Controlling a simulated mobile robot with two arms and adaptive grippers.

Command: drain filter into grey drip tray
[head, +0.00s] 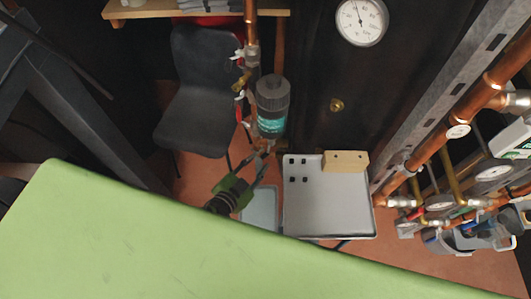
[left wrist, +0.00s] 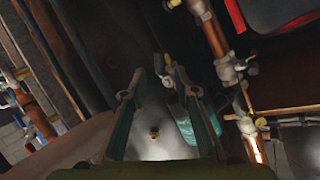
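The filter (head: 271,105), with a dark grey cap and a teal see-through bowl, hangs on the vertical copper pipe in the middle of the head view. My left gripper (head: 262,158) is just below its lower end, fingers pointing up toward it. In the left wrist view the two fingers of the left gripper (left wrist: 158,85) stand apart. A small metal fitting (left wrist: 168,80) shows between their tips; I cannot tell whether they touch it. A light grey tray (head: 261,207) lies low below the gripper, partly hidden by it and the green surface. My right gripper is not in view.
A larger pale tray (head: 330,205) holds a wooden block (head: 345,161) and small black pieces. The green surface (head: 180,240) fills the foreground. A dark chair (head: 200,95) stands left of the filter. Copper pipes with gauges (head: 440,150) run along the right.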

